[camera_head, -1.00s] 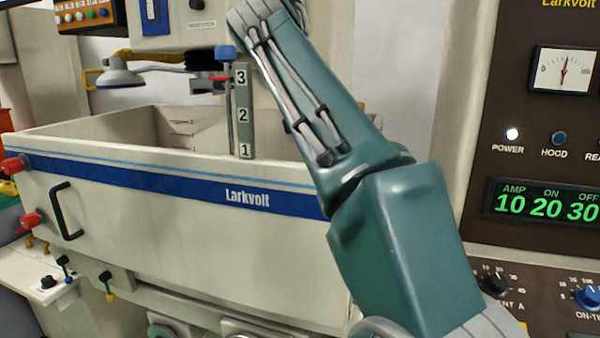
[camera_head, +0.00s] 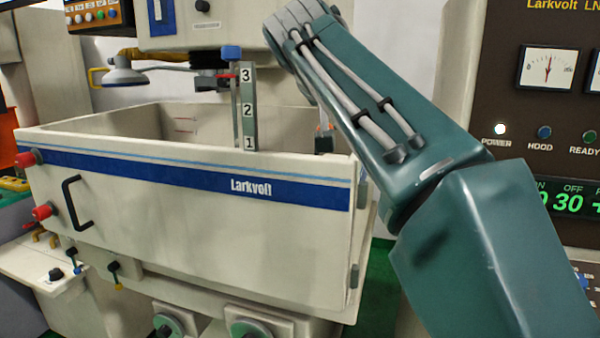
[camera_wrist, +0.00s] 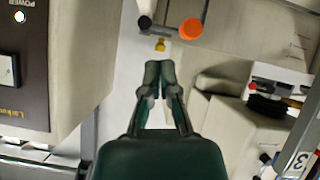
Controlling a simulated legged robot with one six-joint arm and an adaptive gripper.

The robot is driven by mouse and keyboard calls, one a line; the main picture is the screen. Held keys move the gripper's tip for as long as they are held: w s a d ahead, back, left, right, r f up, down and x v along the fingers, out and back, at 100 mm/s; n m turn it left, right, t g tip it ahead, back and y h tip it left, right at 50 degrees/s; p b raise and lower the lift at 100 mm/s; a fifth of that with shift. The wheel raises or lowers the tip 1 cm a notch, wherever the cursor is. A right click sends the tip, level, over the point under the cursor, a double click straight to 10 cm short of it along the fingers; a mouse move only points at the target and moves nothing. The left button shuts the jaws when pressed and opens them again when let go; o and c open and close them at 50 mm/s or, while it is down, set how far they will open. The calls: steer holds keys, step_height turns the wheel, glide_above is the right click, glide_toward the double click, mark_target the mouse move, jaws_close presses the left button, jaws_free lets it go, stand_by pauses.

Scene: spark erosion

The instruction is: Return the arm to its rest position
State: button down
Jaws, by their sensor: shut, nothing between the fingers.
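My green arm (camera_head: 385,110) reaches up and to the left across the right half of the head view. An orange round part (camera_wrist: 190,29) and a small yellow piece (camera_wrist: 160,44) show just past the fingertips. I cannot tell how far they are from the fingers.
A cream Larkvolt tank (camera_head: 200,230) with a blue stripe stands left of my arm. A numbered level post (camera_head: 247,105) rises at its rim. The dark control panel (camera_head: 510,95) with meters and lamps is on the right. Green floor (camera_head: 378,290) shows between them.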

steer(key=s+d+f+g+y, duration=0.2)
steer(key=s+d+f, duration=0.2)
steer(key=s+f, duration=1)
steer(key=s+d+f+n+g+y, duration=0.1)
steer(key=s+d+f, duration=0.4)
steer(key=s+f, duration=0.9)
step_height(320, 180, down, 6)
steer(key=shift+s+d+f+g+y, duration=0.3)
steer(key=shift+g+y, duration=0.2)
steer(key=shift+g, duration=0.5)
steer(key=shift+w+r, duration=0.1)
